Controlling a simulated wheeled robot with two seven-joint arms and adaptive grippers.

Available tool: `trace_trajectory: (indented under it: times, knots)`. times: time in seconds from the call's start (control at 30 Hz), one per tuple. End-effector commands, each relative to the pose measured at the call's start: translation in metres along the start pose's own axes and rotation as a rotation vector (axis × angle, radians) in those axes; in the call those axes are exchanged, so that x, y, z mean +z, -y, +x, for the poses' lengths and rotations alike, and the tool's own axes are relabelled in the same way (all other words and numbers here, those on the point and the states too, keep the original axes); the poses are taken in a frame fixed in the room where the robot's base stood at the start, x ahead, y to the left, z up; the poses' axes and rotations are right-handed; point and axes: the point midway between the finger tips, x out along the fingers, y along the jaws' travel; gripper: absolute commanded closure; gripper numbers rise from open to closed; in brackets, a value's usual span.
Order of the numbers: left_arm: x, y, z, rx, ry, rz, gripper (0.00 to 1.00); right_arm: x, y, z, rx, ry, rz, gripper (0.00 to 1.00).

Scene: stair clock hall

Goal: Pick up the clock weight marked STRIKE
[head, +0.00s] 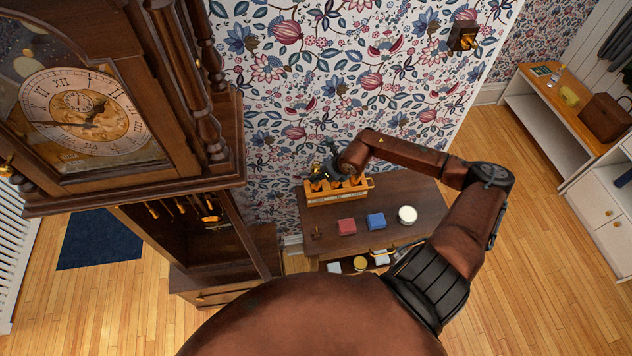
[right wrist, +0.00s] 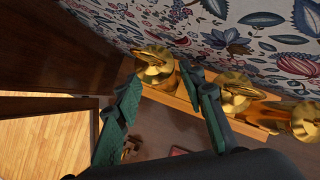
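Three brass clock weights stand in a row in a wooden rack (head: 345,194). In the right wrist view they are the left weight (right wrist: 153,66), the middle weight (right wrist: 236,92) and the right weight (right wrist: 307,122), each with a hook on top. I can read no STRIKE marking on any of them. My right gripper (head: 326,172) is over the rack's left end. In the right wrist view its green fingers (right wrist: 160,82) are spread apart, with the left weight just beyond the gap between them. I see nothing held. My left gripper is not in view.
The rack stands on a dark wooden table (head: 425,192) against the papered wall. The tall clock (head: 85,115) rises close on the left.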

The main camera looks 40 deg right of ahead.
Motion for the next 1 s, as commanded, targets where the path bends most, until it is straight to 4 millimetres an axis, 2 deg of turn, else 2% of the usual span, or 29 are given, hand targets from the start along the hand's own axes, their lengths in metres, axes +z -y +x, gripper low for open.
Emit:
trace_trajectory:
  times: [0.1, 0.23, 0.53, 1.0]
  knots:
    - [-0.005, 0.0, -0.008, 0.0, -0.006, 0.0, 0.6, 0.0, -0.001, 0.017, 0.003, 0.001, 0.005, 0.63]
    - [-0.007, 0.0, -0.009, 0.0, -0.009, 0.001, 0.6, 0.0, 0.0, 0.034, 0.001, 0.002, 0.004, 0.63]
    - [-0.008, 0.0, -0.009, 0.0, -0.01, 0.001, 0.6, -0.001, 0.0, 0.04, 0.001, 0.001, 0.001, 0.63]
    - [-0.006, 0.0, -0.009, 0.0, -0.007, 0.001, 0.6, -0.001, 0.0, 0.04, 0.001, 0.002, 0.002, 0.95]
